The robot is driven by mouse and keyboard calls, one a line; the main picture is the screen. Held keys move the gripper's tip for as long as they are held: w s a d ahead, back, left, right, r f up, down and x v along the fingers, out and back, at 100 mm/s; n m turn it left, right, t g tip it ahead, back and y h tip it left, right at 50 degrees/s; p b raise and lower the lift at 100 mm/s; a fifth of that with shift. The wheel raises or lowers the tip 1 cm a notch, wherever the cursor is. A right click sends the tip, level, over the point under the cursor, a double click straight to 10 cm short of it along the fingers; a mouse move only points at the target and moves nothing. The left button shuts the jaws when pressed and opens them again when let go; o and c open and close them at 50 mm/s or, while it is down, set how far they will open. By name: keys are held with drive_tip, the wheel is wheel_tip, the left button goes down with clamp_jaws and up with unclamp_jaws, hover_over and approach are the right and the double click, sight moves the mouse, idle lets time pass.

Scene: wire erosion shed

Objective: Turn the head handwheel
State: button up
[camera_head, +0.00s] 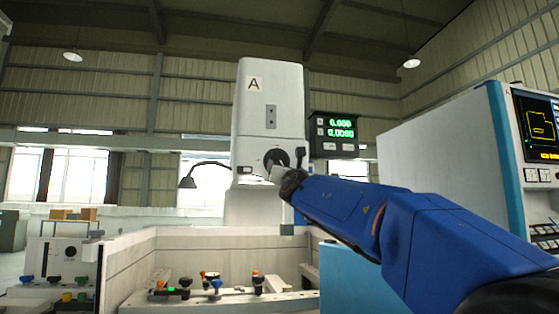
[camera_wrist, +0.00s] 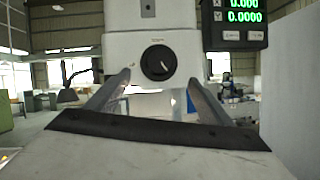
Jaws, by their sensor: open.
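The head handwheel (camera_head: 272,157) is a round black wheel on the front of the white machine head (camera_head: 270,100), which is marked A. In the wrist view the handwheel (camera_wrist: 158,62) faces me as a black disc with a small white pointer line tilted up and right. In the head view my gripper (camera_head: 277,174) is at the end of my blue arm, close to the head's lower front. I cannot tell the remaining gap; no contact shows.
A display with green digits (camera_head: 335,134) is right of the head. A bent lamp (camera_head: 188,182) is at left. A white-walled tank (camera_head: 200,252) holding several clamps lies below. A control cabinet with a screen (camera_head: 538,125) stands at right.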

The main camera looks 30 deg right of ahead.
sight(280, 159)
drive_tip(key=x, duration=1.6)
drive_tip(key=shift+w+d+r, duration=0.1)
drive_tip(key=shift+w, duration=0.25)
drive_tip(key=c, duration=1.1)
drive_tip(key=shift+o, duration=0.2)
